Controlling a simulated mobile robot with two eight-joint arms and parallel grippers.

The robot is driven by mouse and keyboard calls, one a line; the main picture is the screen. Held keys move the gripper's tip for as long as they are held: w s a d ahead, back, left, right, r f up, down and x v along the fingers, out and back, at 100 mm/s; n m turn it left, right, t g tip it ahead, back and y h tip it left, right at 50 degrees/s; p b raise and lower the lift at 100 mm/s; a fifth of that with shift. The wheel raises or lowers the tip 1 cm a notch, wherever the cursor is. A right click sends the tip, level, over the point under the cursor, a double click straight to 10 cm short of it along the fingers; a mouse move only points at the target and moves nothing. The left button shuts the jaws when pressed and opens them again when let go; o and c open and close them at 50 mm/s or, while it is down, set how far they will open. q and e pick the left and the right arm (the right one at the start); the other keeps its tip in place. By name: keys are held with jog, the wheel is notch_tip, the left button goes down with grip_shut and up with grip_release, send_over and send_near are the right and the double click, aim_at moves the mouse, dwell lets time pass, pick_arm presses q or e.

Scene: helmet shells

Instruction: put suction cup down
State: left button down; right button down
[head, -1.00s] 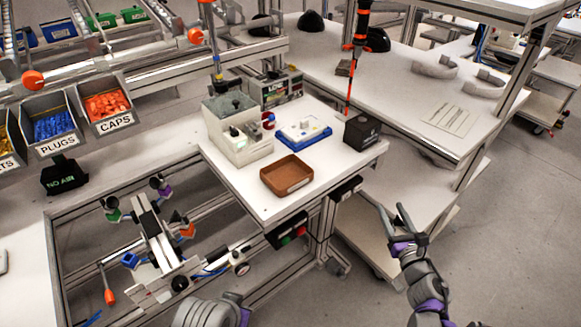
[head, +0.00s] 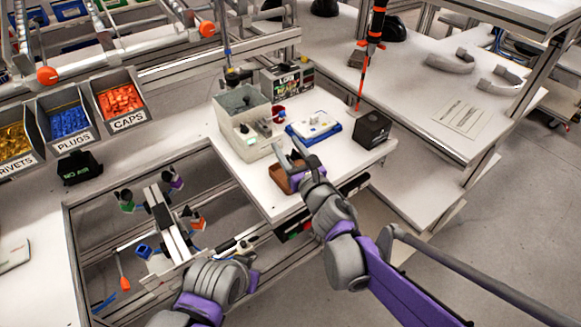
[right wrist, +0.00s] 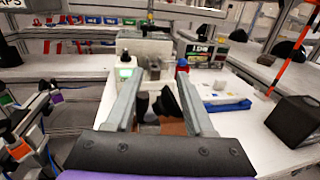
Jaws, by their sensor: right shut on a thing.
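My right gripper (head: 292,160) is over the right part of the brown tray (head: 279,179) on the white side table. In the right wrist view its two grey fingers (right wrist: 160,97) stand apart, with a small black suction cup (right wrist: 168,104) between them. The gripper is shut on it. The cup is too small to make out in the head view.
A grey-white box machine (head: 246,125) stands behind the tray. A blue-and-white device (head: 313,128) and a black cube (head: 371,129) stand to its right. A red-and-black pole (head: 369,62) hangs nearby. The table's front left corner is bare.

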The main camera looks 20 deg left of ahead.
jog(key=shift+f+b, duration=0.3)
jog(key=shift+f, duration=2.6)
jog(key=shift+f, duration=0.15)
jog(key=shift+c, duration=1.2)
grip_release()
jog(key=shift+r, duration=0.25)
jog(key=shift+s+d+f, duration=0.1)
jog(key=shift+s+d, duration=0.15)
jog(key=b+v, duration=0.1)
jog(key=v, duration=1)
jog(key=shift+s+d, duration=0.1)
